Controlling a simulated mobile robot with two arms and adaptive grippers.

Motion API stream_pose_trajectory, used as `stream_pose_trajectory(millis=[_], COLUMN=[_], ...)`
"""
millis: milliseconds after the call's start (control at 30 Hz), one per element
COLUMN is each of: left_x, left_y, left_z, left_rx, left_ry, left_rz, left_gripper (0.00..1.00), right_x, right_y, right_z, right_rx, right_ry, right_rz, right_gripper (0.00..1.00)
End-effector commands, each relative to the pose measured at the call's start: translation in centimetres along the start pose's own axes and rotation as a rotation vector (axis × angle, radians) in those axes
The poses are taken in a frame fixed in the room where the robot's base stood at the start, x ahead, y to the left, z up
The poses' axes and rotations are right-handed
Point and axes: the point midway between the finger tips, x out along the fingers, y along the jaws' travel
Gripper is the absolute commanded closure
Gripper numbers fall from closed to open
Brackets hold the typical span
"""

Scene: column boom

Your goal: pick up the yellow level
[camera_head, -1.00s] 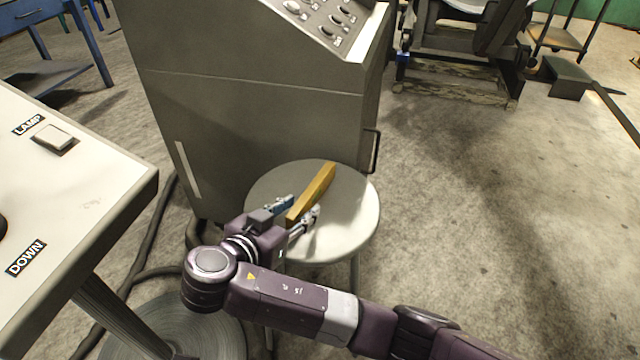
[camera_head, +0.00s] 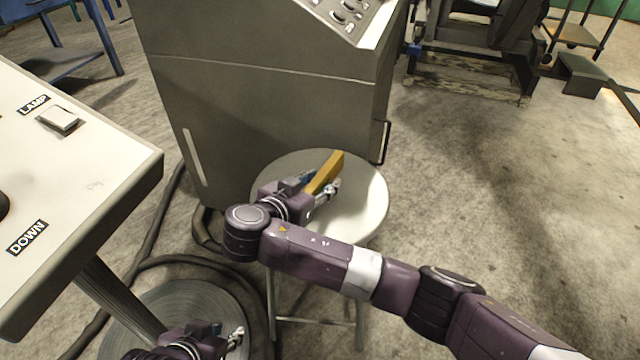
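The yellow level (camera_head: 326,172) lies on a round, light grey stool (camera_head: 362,205) and points away toward the cabinet. My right gripper (camera_head: 318,184), on the arm from the right, is low over the stool at the near end of the level. Its fingers are apart, one on each side of the level. The level's near end is partly hidden by the gripper, and I cannot tell if a finger touches it. My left gripper (camera_head: 226,332) shows at the bottom edge, below and left of the stool, with its fingers apart and nothing between them.
A tall grey cabinet (camera_head: 265,100) with a button panel stands right behind the stool. A white console (camera_head: 80,170) marked LAMP and DOWN is at the left. Cables (camera_head: 165,240) lie on the floor. The floor right of the stool is clear.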

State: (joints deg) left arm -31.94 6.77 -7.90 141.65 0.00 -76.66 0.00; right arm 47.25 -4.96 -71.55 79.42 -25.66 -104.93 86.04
Motion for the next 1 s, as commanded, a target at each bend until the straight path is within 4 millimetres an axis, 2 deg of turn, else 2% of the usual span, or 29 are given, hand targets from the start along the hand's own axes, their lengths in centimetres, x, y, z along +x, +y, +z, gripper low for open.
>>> stream_pose_trajectory(millis=[100,433,867,1000], left_x=[-0.02,-0.02,-0.09,-0.29], left_y=[0.00,0.00,0.00,-0.07], left_z=[0.01,0.00,0.03,0.77], left_rx=[0.000,0.000,0.000,-0.001], left_ry=[-0.001,-0.001,-0.004,-0.035], left_rz=[0.000,0.000,0.000,-0.001], left_gripper=[0.74,0.74,0.74,0.74], right_x=[-0.03,-0.05,-0.14,-0.43], right_y=[0.00,-0.01,-0.04,-0.08], right_z=[-0.01,0.00,-0.22,-0.88], right_rx=[0.000,0.000,0.001,0.003], right_ry=[0.000,0.000,0.001,0.001], right_rz=[0.000,0.000,-0.001,-0.002], right_gripper=[0.65,1.00,1.00,1.00])
